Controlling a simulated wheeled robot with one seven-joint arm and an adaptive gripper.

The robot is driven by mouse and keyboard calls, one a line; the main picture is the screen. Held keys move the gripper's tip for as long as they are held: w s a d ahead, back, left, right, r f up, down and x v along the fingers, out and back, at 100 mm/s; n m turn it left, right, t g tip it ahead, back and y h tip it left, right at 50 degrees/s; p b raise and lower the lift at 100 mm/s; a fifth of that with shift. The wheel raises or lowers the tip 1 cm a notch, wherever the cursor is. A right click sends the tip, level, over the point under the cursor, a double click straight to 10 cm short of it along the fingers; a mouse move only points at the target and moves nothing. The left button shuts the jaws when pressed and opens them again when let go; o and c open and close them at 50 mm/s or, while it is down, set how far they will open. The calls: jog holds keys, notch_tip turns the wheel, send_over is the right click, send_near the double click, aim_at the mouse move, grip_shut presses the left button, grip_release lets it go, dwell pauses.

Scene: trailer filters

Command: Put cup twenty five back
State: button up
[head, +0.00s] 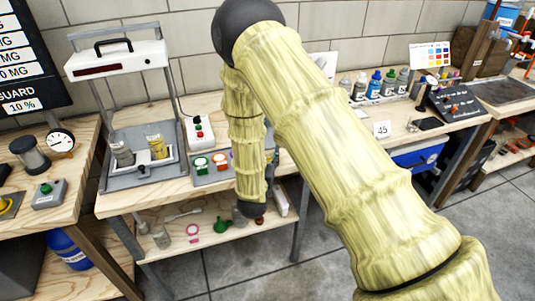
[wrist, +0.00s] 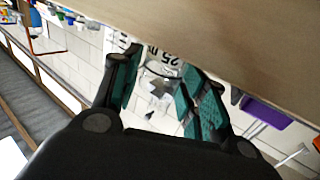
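In the wrist view my gripper (wrist: 160,68) has its two teal-padded fingers apart. A pale piece with upside-down dark print reading "25" (wrist: 168,62) shows between and just beyond the fingertips, above a small grey, glassy shape. I cannot tell whether this is cup twenty five or whether the fingers touch it. In the head view my arm hides the gripper. A grey-white stand (head: 143,183) on the left bench holds a clear cup with a pale label (head: 121,152) and a yellow-labelled cup (head: 157,147); their numbers are too small to read.
A wooden bench edge crosses the upper right of the wrist view. A lower shelf (head: 170,245) holds a pink ring (head: 192,232) and a green funnel (head: 221,226). Small bottles (head: 375,84) and a card reading 45 (head: 382,129) are on the right bench. Grey floor (head: 300,270) is clear.

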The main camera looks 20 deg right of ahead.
jog(key=shift+r, duration=0.1)
jog(key=shift+r, duration=0.15)
jog(key=b+v, duration=0.2)
jog(key=v, duration=1)
jog(key=s+d+f+n+g+y, duration=0.2)
jog(key=s+f+g+y, duration=0.15)
jog(key=s+f, duration=0.45)
jog(key=s+d+f+n+g+y, duration=0.15)
jog(key=s+f+g, duration=0.3)
jog(key=f, duration=0.85)
jog(key=s+d+f+n+g+y, duration=0.1)
jog(key=s+f+g, duration=0.3)
jog(key=s, duration=0.8)
jog(key=s+d+f+g+y, duration=0.1)
jog(key=s+f+g+y, duration=0.1)
jog(key=s, duration=1.1)
notch_tip(320, 180, down, 3)
jog(key=shift+s+d+r+n+g+y, duration=0.2)
jog(key=shift+n+g+y, duration=0.15)
jog(key=shift+g, duration=0.55)
